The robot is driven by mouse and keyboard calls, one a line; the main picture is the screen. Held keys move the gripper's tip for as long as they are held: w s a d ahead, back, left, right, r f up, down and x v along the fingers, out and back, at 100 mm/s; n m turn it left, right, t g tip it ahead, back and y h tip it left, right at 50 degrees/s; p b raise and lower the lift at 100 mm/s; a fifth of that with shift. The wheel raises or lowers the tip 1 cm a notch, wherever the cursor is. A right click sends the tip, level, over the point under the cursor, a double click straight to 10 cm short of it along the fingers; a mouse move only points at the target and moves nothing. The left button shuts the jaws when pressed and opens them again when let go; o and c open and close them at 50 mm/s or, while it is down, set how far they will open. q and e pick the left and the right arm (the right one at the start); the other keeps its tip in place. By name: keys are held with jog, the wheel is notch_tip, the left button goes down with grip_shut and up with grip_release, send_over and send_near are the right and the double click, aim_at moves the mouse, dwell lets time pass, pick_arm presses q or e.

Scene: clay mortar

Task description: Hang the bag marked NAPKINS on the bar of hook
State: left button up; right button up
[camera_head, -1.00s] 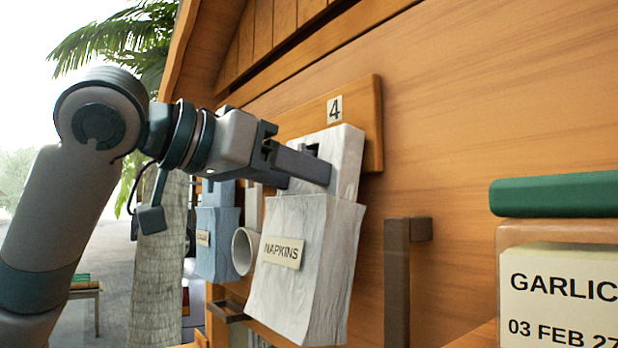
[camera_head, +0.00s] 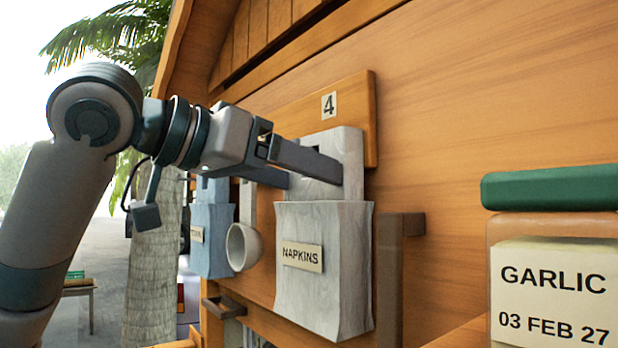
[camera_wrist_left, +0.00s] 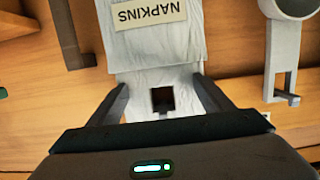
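The pale grey bag marked NAPKINS (camera_head: 323,270) hangs nearly upright against the wooden wall, under a board with the number 4 (camera_head: 329,105). Its narrow upper strap has a square hole, which shows dark in the left wrist view, where the bag (camera_wrist_left: 160,45) appears upside down. My left gripper (camera_head: 305,172) is at this strap, fingers spread apart. In the left wrist view the fingertips (camera_wrist_left: 162,88) lie at either side of the strap, around the hole. Finger contact is not clear. The bar of hook 4 is not clearly visible. My right gripper is not in view.
A blue bag (camera_head: 212,235) and a white mug (camera_head: 243,246) hang to the left. A dark brown bracket (camera_head: 400,275) stands out just right of the bag. A GARLIC jar (camera_head: 550,280) with a green lid is in the right foreground.

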pick_arm(q)
jog(key=shift+a, duration=0.1)
jog(key=shift+s+a+b, duration=0.4)
jog(key=shift+a+b, duration=0.05)
jog(key=shift+a, duration=0.05)
jog(key=b+v, duration=0.5)
jog(key=v, duration=1.1)
jog(key=shift+b, duration=0.3)
jog(key=shift+r, duration=0.15)
